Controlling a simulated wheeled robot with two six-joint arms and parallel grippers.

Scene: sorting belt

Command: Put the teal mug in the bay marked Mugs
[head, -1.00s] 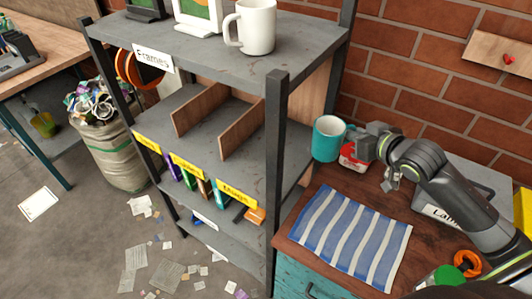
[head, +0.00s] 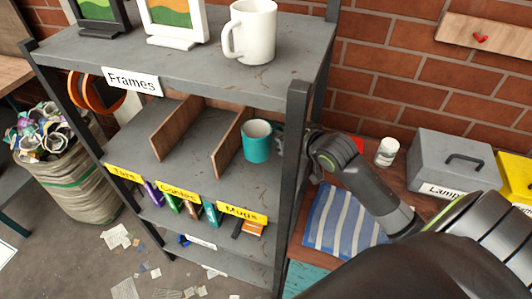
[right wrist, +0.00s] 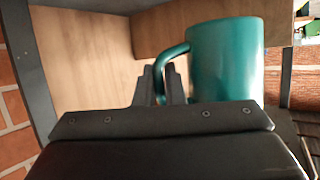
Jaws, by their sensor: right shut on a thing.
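The teal mug (head: 257,146) is upright inside the right bay of the divided middle shelf, above the yellow Mugs label (head: 242,214). My right gripper (head: 280,138) reaches in past the black shelf post from the right and is partly hidden by it. In the right wrist view, the gripper (right wrist: 163,82) is shut on the handle of the mug (right wrist: 226,62), with wooden panels behind. I cannot tell whether the mug's base touches the shelf. My left gripper is not in view.
Wooden dividers (head: 228,142) part the shelf's bays. A white mug (head: 252,32) and picture frames stand on the top shelf. On the bench are a striped cloth (head: 340,217), a white jar (head: 387,152) and a grey box (head: 455,160). A black post (head: 292,170) stands beside my arm.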

